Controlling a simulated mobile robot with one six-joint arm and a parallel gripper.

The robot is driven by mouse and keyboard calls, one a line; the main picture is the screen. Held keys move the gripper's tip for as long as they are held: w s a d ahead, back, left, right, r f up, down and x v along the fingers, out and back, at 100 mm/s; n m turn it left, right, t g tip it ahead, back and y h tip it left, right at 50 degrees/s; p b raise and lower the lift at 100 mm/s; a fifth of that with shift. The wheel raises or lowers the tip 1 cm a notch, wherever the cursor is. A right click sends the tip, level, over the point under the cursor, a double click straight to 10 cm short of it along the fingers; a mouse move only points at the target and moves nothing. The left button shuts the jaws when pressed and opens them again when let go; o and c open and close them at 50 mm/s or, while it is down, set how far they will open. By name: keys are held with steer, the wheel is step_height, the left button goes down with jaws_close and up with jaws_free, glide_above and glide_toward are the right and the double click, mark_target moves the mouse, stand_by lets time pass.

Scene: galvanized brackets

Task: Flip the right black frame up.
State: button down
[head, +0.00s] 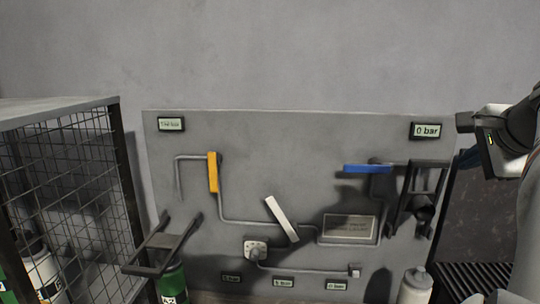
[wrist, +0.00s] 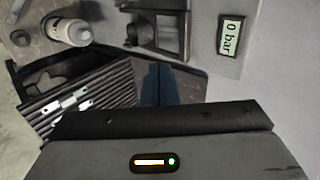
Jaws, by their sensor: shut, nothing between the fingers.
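The right black frame (head: 443,178) is on the right part of the grey panel, below the "0 bar" display. Its crossbar is at the top and its two side bars run downward, with a dark fitting between them. It also shows in the wrist view (wrist: 186,30), partly cut off by the top edge. My gripper (head: 464,159) is to the right of this frame, apart from it, at about its upper height. Its dark blue fingers (wrist: 157,82) are together and hold nothing. I cannot tell the depth gap to the frame.
A left black frame (head: 148,270) juts out above a green cylinder (head: 172,284). The panel (head: 300,135) carries yellow (head: 213,173), white (head: 281,218) and blue (head: 368,169) handles. A white bottle (head: 414,287) stands below the right frame. A mesh cage (head: 75,180) is at left.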

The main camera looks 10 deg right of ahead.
steer(key=p, duration=0.3)
glide_toward(438, 164)
steer(key=w+a+f, duration=0.1)
steer(key=w+f, duration=0.3)
steer(key=f, duration=0.1)
steer(key=shift+w, duration=0.55)
steer(key=shift+d, duration=0.1)
